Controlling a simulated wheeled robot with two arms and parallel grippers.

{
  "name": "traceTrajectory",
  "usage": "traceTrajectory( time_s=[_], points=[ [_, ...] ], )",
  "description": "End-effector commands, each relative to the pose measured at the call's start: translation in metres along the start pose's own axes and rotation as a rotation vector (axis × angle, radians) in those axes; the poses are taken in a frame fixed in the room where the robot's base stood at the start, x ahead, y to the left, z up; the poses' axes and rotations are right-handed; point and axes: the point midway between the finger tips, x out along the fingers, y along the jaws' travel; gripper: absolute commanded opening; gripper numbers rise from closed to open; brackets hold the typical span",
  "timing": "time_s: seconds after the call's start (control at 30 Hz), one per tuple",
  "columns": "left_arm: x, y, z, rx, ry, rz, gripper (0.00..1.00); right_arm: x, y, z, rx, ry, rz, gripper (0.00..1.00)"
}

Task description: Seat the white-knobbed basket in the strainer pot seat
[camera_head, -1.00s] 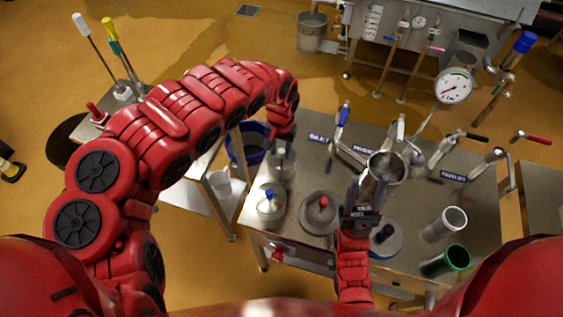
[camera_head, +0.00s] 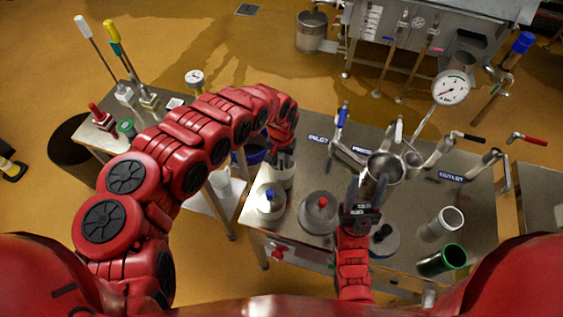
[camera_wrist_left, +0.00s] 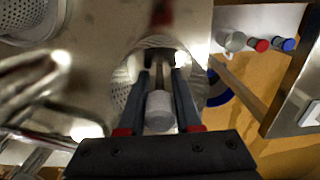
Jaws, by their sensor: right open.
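The white-knobbed basket (camera_wrist_left: 122,92) stands under my left gripper in the left wrist view, its perforated wall partly hidden by the fingers. Its pale knob (camera_wrist_left: 160,112) is between the fingers, with a narrow gap at the right. My left gripper (camera_head: 282,150) points down over this basket (camera_head: 286,178) at the table's left side in the head view; its jaws look open. My right gripper (camera_head: 363,197) is open beside an open metal vessel (camera_head: 382,180). I cannot tell whether that vessel is the strainer pot seat.
A blue-knobbed lidded vessel (camera_head: 269,203) and a red-knobbed one (camera_head: 318,213) stand close to the left gripper. A grey cylinder (camera_head: 442,224) and a green-rimmed one (camera_head: 441,261) stand at the right. Valve handles and a gauge (camera_head: 451,88) line the back.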

Motion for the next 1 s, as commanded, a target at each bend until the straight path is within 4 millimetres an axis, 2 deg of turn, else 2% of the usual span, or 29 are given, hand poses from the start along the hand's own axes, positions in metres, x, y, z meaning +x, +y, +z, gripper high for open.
traceTrajectory(
  time_s=[0.03,0.17,1.0],
  points=[
    [-0.0001,0.0000,-0.0001,0.000,0.000,0.000,0.22,0.0000,0.0000,0.0000,0.000,0.000,0.000,0.50],
    [-0.0001,-0.0001,0.0000,0.000,0.000,0.000,0.00,0.0000,0.0000,0.0000,0.000,0.000,0.000,0.50],
    [-0.0005,0.0000,-0.0003,0.000,0.001,0.000,0.00,0.0000,0.0000,0.0000,0.000,0.000,0.000,0.50]
  ],
)
